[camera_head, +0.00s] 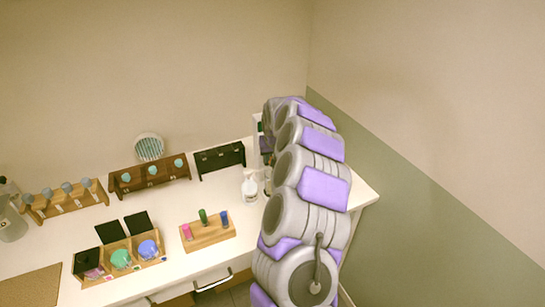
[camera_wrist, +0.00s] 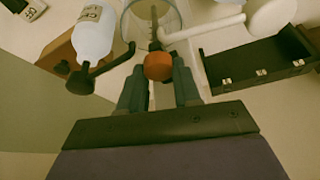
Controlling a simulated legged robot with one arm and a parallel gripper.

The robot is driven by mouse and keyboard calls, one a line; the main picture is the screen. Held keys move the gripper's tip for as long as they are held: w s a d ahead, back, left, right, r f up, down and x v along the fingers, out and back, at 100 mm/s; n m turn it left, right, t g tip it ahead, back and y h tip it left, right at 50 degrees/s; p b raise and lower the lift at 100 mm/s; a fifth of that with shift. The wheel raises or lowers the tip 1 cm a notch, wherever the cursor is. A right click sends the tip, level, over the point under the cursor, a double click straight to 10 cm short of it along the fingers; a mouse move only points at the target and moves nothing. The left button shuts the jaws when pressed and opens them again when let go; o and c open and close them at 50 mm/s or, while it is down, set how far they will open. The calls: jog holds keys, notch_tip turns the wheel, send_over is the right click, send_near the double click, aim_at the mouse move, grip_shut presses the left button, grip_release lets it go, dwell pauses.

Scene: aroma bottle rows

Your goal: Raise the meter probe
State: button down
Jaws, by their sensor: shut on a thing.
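In the wrist view, my gripper (camera_wrist: 158,80) is shut on the meter probe (camera_wrist: 158,66). The probe has an orange-red rounded end between my fingertips. A thin grey-brown shaft runs from it toward a clear glass vessel (camera_wrist: 135,22). The shaft overlaps the vessel's opening in the picture; I cannot tell how deep its tip sits. In the camera_head view my arm covers the right end of the counter, and the gripper and probe are hidden.
Close to the gripper are a white pump bottle (camera_wrist: 95,30), a white arm-like piece (camera_wrist: 208,27) and an open black case (camera_wrist: 258,72). On the white counter (camera_head: 75,222) are wooden racks (camera_head: 150,174), a tray of colored vials (camera_head: 208,234) and a sample box (camera_head: 120,259).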

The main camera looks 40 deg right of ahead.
notch_tip(320, 180, up, 11)
jog(key=p, duration=0.4)
jog(key=shift+f, duration=0.15)
jog(key=c, duration=1.2)
grip_release()
jog(key=shift+o, duration=1.4)
jog(key=shift+s+a+r, duration=0.15)
jog(key=shift+s+r, duration=0.15)
jog(key=shift+s, duration=0.1)
jog(key=shift+o, duration=0.7)
jog(key=shift+w, duration=0.15)
jog(key=p+v, duration=0.1)
jog(key=v, duration=1.5)
jog(key=shift+a+r+p, duration=0.2)
jog(key=shift+r+p, duration=0.1)
jog(key=shift+r, duration=0.05)
